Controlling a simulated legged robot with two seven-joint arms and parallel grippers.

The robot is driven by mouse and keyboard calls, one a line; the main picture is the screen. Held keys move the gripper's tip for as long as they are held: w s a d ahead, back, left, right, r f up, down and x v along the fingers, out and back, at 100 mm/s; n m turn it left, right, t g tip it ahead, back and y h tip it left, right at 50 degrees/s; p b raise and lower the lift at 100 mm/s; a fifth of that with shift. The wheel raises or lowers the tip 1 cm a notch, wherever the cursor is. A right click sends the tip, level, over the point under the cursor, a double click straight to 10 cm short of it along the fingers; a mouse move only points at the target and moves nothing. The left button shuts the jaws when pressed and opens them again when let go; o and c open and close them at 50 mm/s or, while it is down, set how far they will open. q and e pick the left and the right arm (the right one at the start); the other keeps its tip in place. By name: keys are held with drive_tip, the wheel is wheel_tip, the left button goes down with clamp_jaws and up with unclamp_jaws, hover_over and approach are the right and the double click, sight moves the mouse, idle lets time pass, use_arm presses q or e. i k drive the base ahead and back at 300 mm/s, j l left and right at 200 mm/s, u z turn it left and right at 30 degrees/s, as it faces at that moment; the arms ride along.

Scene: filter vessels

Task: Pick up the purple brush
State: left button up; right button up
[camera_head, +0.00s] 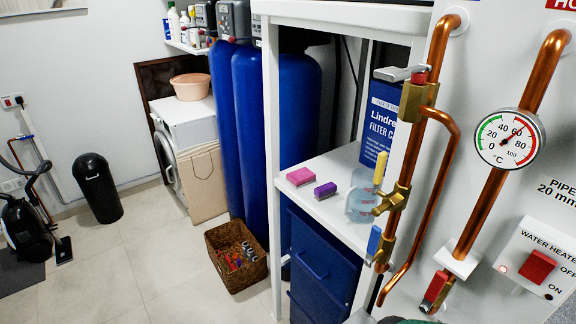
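A small purple block-shaped item (325,190), which looks like the purple brush, lies on the white shelf (335,217) in the head view. Bristles cannot be made out at this size. A pink block-shaped item (300,177) lies just to its left and a little farther back, with a small gap between them. Nothing covers the purple item. Neither of my grippers shows in this view.
A clear bluish container (362,203) stands right of the purple item, close to copper pipes (437,120) and valves. A white frame post (271,150) rises at the shelf's left. Blue drawers (322,262) sit below; a wicker basket (237,262) stands on the floor.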

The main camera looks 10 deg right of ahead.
sight(322, 193)
drive_tip(key=i+j+z, duration=0.15)
drive_tip(key=i+j, duration=0.15)
drive_tip(key=i+j+z, duration=0.15)
drive_tip(key=i+j, duration=0.25)
drive_tip(key=i+j+z, duration=0.35)
drive_tip(key=i+j, duration=0.25)
drive_tip(key=j, duration=0.25)
drive_tip(key=i+j+z, duration=0.15)
drive_tip(key=j, duration=0.3)
drive_tip(key=i, duration=0.1)
